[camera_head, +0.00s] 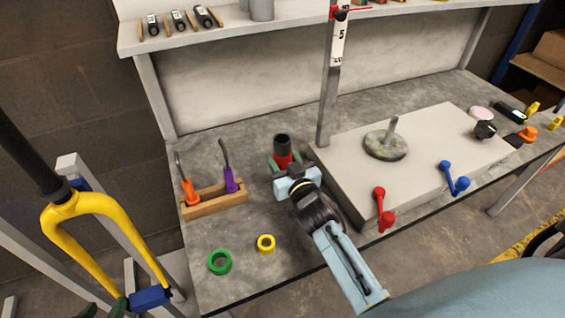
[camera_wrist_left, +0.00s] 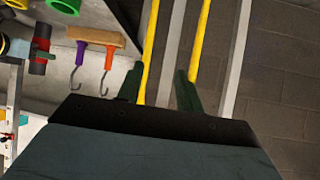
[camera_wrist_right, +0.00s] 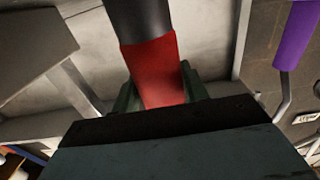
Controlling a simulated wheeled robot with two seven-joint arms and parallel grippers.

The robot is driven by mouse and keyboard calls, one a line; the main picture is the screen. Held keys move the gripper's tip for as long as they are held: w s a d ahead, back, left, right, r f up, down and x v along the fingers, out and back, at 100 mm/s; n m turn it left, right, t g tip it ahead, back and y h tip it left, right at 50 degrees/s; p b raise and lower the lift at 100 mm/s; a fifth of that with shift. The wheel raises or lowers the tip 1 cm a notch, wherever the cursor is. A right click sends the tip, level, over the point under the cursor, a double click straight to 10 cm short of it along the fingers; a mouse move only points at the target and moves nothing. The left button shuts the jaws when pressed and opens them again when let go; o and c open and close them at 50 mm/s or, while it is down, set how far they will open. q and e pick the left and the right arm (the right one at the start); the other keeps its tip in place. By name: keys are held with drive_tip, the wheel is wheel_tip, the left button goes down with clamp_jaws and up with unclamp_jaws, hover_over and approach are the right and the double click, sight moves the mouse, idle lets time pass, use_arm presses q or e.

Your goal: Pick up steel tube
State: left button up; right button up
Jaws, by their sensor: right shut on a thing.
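Whether the tube's lower end touches the bench is hidden. My left gripper (camera_head: 104,309) is open and empty, low at the left near the yellow fork (camera_head: 95,206).
A wooden rack (camera_head: 214,201) with orange- and purple-handled hooks stands left of the tube. A green ring (camera_head: 220,262) and a yellow ring (camera_head: 266,244) lie in front. A pale slab (camera_head: 440,130) with red and blue handles fills the right. A post (camera_head: 328,90) rises behind.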

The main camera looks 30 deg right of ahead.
sight(287, 147)
drive_tip(key=shift+r, duration=0.15)
